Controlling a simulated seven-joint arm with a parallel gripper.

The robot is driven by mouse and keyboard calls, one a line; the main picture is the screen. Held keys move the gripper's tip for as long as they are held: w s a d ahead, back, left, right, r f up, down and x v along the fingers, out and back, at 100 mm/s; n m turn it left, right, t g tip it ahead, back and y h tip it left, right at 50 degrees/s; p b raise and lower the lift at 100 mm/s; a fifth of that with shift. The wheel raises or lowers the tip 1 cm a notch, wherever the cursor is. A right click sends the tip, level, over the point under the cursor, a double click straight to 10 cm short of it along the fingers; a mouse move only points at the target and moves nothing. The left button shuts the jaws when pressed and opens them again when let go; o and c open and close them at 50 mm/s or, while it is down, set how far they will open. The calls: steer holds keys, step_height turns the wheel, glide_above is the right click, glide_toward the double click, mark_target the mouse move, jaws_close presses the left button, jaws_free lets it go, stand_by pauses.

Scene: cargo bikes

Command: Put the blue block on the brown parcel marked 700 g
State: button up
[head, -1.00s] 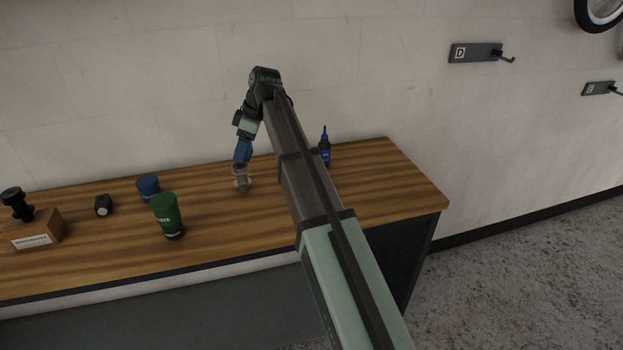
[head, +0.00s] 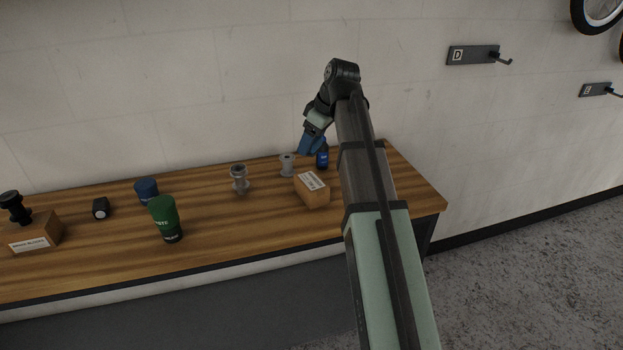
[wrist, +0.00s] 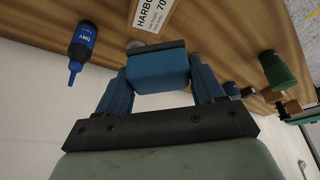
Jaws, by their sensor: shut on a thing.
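My gripper (head: 309,146) is at the back right of the workbench, behind the brown parcel and beside the dark blue bottle. In the wrist view my gripper (wrist: 160,76) has its blue fingers shut on the blue block (wrist: 161,73). In the head view the block cannot be told apart from the blue fingers. The brown parcel (head: 313,194) lies on the bench with nothing on top. Its label is cut off in the wrist view, where the parcel (wrist: 188,14) reads "HARBO" and "70".
The blue bottle (head: 322,160) stands close behind the parcel. Two grey spools (head: 239,183) (head: 287,165) stand left of it. Farther left are a green cup (head: 165,218), a blue cup (head: 146,191), a small black item (head: 101,208) and another parcel (head: 36,236) bearing a black spool.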

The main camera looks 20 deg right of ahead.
mark_target(307, 179)
steer(key=shift+f, duration=4.95)
steer(key=shift+f, duration=0.15)
steer(key=o, duration=1)
steer(key=v, duration=1.2)
steer(key=shift+r, duration=0.2)
